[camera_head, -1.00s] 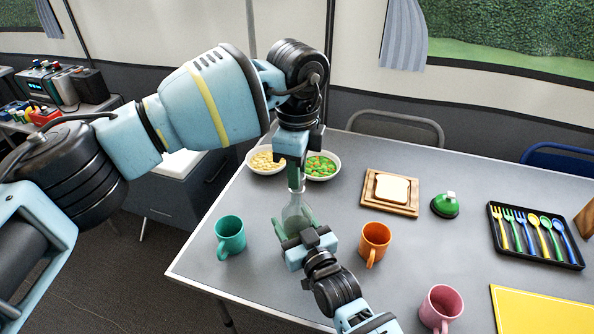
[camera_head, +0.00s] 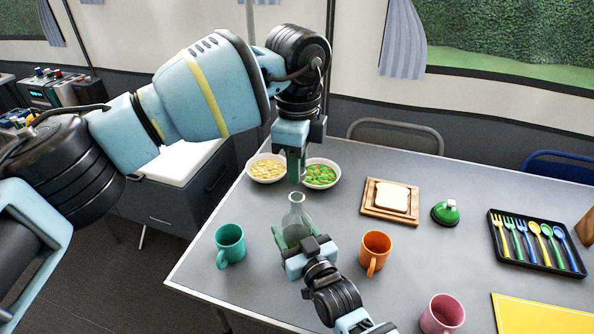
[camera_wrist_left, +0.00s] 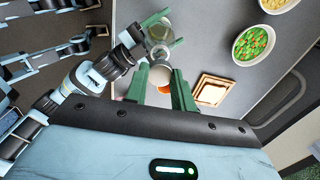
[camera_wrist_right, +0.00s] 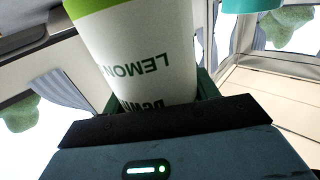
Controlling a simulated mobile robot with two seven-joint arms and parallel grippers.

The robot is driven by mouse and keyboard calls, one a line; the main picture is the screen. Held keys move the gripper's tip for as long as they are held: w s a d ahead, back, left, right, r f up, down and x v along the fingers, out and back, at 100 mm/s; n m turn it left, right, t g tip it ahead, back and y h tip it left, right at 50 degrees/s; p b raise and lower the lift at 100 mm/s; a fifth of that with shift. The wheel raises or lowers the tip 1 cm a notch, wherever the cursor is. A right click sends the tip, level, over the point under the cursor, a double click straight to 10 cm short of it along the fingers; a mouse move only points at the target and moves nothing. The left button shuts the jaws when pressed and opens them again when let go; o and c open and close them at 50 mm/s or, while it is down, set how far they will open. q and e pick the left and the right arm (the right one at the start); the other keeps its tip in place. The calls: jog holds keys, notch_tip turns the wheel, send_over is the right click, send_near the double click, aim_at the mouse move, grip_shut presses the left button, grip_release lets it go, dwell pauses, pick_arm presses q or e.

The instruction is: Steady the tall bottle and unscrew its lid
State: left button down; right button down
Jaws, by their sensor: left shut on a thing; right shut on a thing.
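The tall bottle (camera_head: 295,213) stands upright near the table's left front, clear at its neck. Its pale label with dark lettering fills the right wrist view (camera_wrist_right: 140,55). My right gripper (camera_head: 295,236) is shut around its body from the front. My left gripper (camera_head: 296,179) points straight down just above the bottle's mouth. In the left wrist view its green fingers (camera_wrist_left: 160,82) are shut on a pale round lid (camera_wrist_left: 160,74), apart from the open bottle (camera_wrist_left: 158,34). The lid is mostly hidden by the fingers in the head view.
A teal mug (camera_head: 230,246) stands left of the bottle and an orange mug (camera_head: 375,250) right of it. Bowls of pale food (camera_head: 266,168) and peas with carrots (camera_head: 320,174) sit behind. A bread board (camera_head: 377,208) and cutlery tray (camera_head: 510,262) lie farther right.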

pick_arm(q)
jog(key=shift+r, duration=0.85)
pick_arm(e)
jog(key=shift+c, duration=1.8)
grip_release()
pick_arm(q)
jog(key=shift+r, duration=0.15)
pick_arm(e)
jog(key=v, duration=1.2)
